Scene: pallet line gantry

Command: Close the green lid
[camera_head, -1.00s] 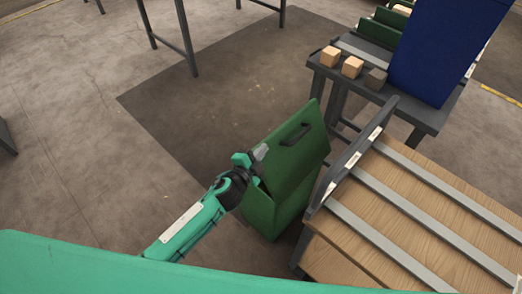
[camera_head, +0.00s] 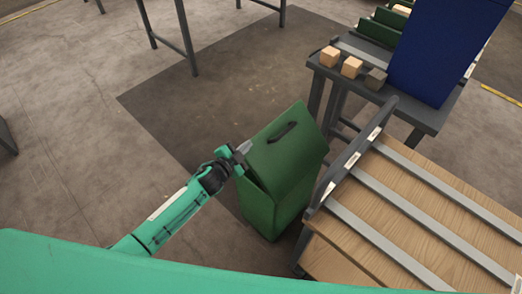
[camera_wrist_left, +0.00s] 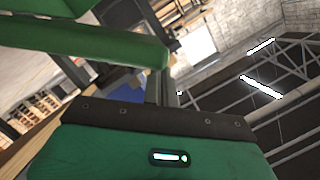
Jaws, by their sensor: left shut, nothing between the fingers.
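The green bin (camera_head: 267,211) stands on the floor left of the wooden-topped table. Its green lid (camera_head: 292,153), with a dark handle slot (camera_head: 283,131), slopes over the bin's top, and a dark gap shows under its left edge. My left gripper (camera_head: 243,149) is shut and empty at the lid's left edge; whether it touches the lid I cannot tell. In the left wrist view, a green panel edge (camera_wrist_left: 90,42), likely the lid's, lies just beyond the gripper fingers (camera_wrist_left: 160,88). My right gripper is out of view.
The wooden-topped table (camera_head: 425,205) with metal strips stands close on the bin's right. Behind it, a grey table (camera_head: 430,116) carries small blocks (camera_head: 351,67) and a tall blue box (camera_head: 440,50). The floor left of the bin is clear.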

